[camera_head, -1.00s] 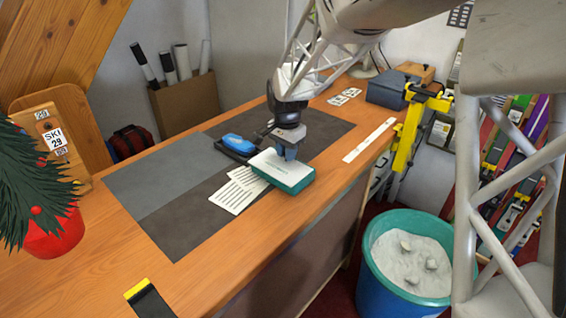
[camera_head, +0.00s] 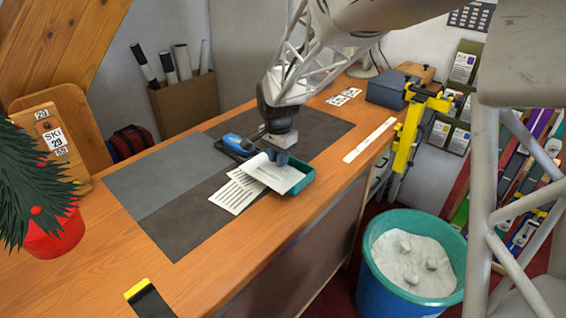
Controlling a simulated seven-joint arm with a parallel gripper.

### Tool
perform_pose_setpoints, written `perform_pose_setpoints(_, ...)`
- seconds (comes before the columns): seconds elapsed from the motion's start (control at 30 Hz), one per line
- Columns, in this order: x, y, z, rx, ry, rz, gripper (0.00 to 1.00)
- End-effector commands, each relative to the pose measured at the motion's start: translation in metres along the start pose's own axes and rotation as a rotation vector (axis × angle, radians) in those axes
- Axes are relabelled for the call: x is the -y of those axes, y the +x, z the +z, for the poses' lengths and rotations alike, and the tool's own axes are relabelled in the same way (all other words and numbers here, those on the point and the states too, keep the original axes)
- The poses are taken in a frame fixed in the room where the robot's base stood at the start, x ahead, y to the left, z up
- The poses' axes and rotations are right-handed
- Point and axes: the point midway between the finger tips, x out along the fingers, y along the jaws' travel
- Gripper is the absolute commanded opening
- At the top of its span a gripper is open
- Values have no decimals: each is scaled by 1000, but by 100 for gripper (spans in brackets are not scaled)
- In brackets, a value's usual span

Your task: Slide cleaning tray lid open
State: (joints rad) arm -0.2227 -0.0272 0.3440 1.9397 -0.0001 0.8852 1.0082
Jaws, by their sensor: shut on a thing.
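The cleaning tray (camera_head: 297,190) is a teal box on the dark bench mat, near the bench's front edge. Its white lid (camera_head: 268,172) is shifted to the left of the tray, so part of the tray's right side is uncovered. My gripper (camera_head: 281,160) points down at the lid's back edge and is shut on the lid there. The fingertips are small and partly hidden, and I cannot make out the tray's contents.
A blue tool (camera_head: 237,143) on a dark base stands behind the tray. Printed paper sheets (camera_head: 236,192) lie left of the tray, partly under the lid's edge. The grey mat (camera_head: 150,190) is clear farther left. A teal-rimmed bin (camera_head: 373,235) stands on the floor below.

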Motion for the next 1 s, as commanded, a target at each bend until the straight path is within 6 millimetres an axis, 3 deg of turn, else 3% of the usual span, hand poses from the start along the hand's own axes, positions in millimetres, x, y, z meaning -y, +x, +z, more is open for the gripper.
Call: perform_pose_setpoints(1.0,0,0,36,0,-2,-1,12)
